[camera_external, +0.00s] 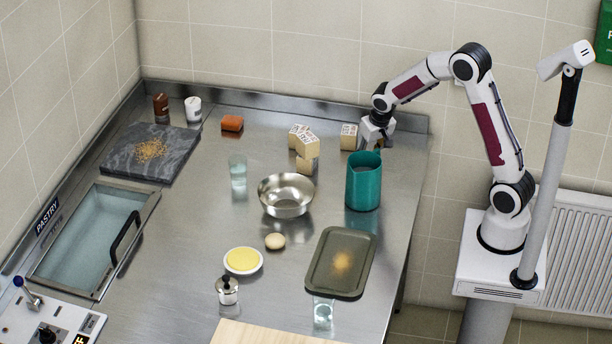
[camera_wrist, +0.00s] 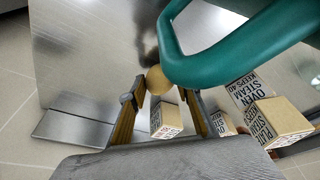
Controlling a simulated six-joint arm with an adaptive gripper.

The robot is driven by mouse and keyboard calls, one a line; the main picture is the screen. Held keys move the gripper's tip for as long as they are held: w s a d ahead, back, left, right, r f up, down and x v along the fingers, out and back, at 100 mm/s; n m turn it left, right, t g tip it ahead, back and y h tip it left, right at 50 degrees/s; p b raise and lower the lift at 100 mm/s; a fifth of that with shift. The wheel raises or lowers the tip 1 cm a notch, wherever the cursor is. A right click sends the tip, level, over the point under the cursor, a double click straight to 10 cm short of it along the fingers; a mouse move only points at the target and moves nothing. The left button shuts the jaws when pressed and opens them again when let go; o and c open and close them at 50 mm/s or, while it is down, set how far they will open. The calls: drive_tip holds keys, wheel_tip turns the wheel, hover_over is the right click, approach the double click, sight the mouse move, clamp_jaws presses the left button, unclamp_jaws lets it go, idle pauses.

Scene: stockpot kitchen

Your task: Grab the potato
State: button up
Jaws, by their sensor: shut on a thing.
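The potato (camera_wrist: 158,80), a rounded tan thing, shows between the fingertips of my gripper (camera_wrist: 162,88) in the wrist view, partly covered by the teal pitcher's curved handle. My gripper is shut on it. In the external view my gripper (camera_external: 378,143) is at the back right of the steel counter, just behind the teal pitcher (camera_external: 363,182); the potato cannot be made out there. A second pale tan rounded thing (camera_external: 275,241) lies on the counter before the metal bowl; I cannot tell what it is.
A lettered block (camera_external: 349,136) stands just left of my gripper, with several more blocks (camera_external: 307,147) further left. The metal bowl (camera_external: 286,195), a glass (camera_external: 238,171) and a dark tray (camera_external: 325,285) stand on the counter (camera_external: 205,205). Its right edge is close.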

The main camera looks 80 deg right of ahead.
wheel_tip(320, 180, up, 8)
drive_tip(key=shift+r, duration=0.15)
idle(0.3)
